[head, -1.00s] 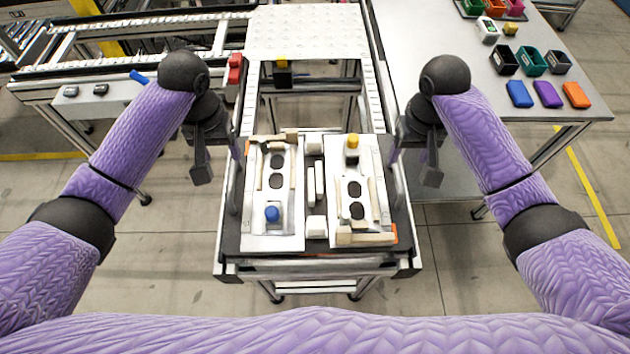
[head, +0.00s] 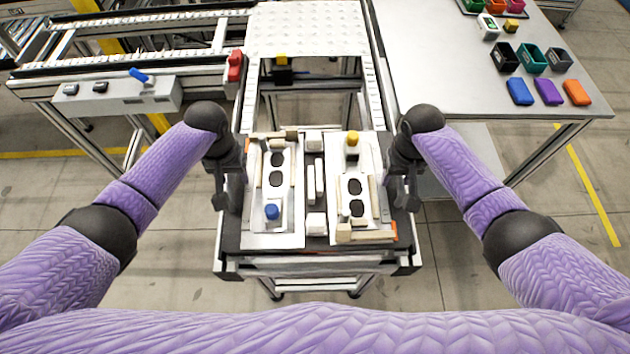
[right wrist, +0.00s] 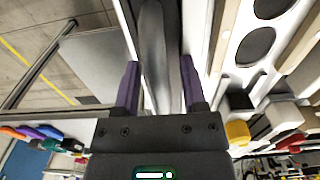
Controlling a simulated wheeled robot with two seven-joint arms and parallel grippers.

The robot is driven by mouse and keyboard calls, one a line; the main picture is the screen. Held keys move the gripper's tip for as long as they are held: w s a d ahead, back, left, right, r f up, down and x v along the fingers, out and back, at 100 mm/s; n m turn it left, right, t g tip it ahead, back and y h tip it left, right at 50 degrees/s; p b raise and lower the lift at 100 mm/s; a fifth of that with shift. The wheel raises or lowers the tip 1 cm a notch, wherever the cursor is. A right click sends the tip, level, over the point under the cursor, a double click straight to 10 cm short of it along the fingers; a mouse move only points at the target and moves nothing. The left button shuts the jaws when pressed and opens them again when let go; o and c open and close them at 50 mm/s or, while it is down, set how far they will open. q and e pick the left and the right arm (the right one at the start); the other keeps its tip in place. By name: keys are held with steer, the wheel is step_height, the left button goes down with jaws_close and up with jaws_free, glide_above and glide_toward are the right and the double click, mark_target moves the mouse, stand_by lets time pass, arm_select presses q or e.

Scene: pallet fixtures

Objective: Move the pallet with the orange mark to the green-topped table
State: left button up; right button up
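The pallet (head: 270,241) is a dark tray with two pale fixture plates, on a stand in front of me. An orange mark (head: 394,230) shows at its right front corner. The left plate has a blue knob (head: 271,211), the right plate a yellow knob (head: 352,138). My left gripper (head: 228,200) is at the pallet's left side; its fingers are hard to make out. My right gripper (head: 402,195) is at the right side. In the right wrist view its purple fingers (right wrist: 158,88) stand apart, either side of a grey upright bar (right wrist: 152,40). No green-topped table shows.
A grey table (head: 450,60) at the right holds bins and blue, purple and orange blocks (head: 548,92). A conveyor (head: 130,55) with a control box (head: 120,95) is at the left. A white roller surface (head: 308,30) lies beyond the pallet. The floor beside the stand is clear.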

arm_select(q)
jaws_close()
arm_select(e)
jaws_close()
stand_by(0.9)
